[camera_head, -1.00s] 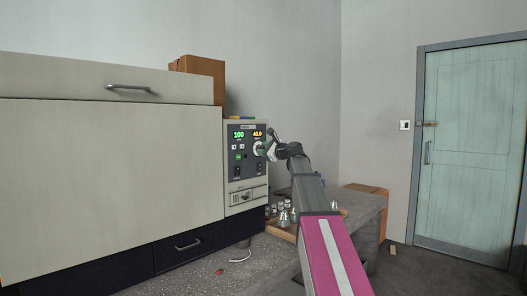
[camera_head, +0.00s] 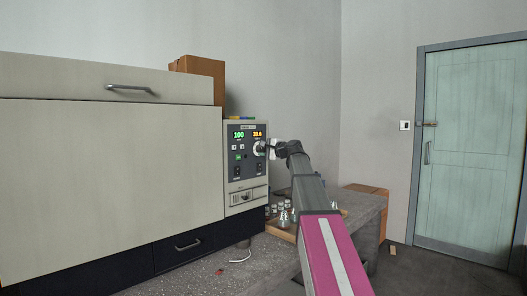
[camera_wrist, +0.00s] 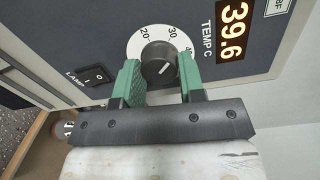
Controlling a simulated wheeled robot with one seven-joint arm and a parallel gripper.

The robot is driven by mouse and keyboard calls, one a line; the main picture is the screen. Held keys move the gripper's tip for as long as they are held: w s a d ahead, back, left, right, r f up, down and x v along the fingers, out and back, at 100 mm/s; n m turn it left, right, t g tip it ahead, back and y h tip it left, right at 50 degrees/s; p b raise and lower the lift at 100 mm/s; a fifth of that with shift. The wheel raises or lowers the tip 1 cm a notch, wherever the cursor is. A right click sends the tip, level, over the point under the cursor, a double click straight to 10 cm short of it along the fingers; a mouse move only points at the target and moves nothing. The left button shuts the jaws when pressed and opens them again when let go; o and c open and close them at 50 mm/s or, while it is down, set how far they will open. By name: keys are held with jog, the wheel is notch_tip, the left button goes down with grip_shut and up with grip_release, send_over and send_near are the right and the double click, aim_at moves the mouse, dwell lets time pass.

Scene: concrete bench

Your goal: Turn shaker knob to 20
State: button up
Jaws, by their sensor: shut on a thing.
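The shaker knob (camera_wrist: 158,60) is dark and round, on a white dial (camera_wrist: 134,46) marked 20, 30 and 40. A short pale line shows on its face. The orange display (camera_wrist: 236,28) beside it, labelled TEMP C, reads 39.6 in the wrist view. My gripper (camera_wrist: 160,76) has its green fingers on either side of the knob and is shut on it. In the head view my gripper (camera_head: 271,149) is at the right side of the shaker's control panel (camera_head: 245,165). The knob (camera_head: 260,148) is partly visible there.
A green display (camera_head: 238,135) reads 100. A LAMP switch (camera_wrist: 96,75) is left of my gripper in the wrist view. Metal-topped glassware (camera_head: 284,215) stands in a wooden tray on the bench below my arm.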

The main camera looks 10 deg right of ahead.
jog(key=n, duration=0.6)
jog(key=shift+s+h, duration=0.1)
jog(key=shift+h, duration=0.2)
jog(key=n, duration=0.5)
jog(key=shift+a+h, duration=0.1)
jog(key=shift+h, duration=0.2)
jog(key=o, duration=0.9)
jog(key=v, duration=1)
jog(key=shift+s+d+f, duration=0.2)
jog(key=shift+s+d, duration=0.05)
jog(key=shift+s, duration=0.1)
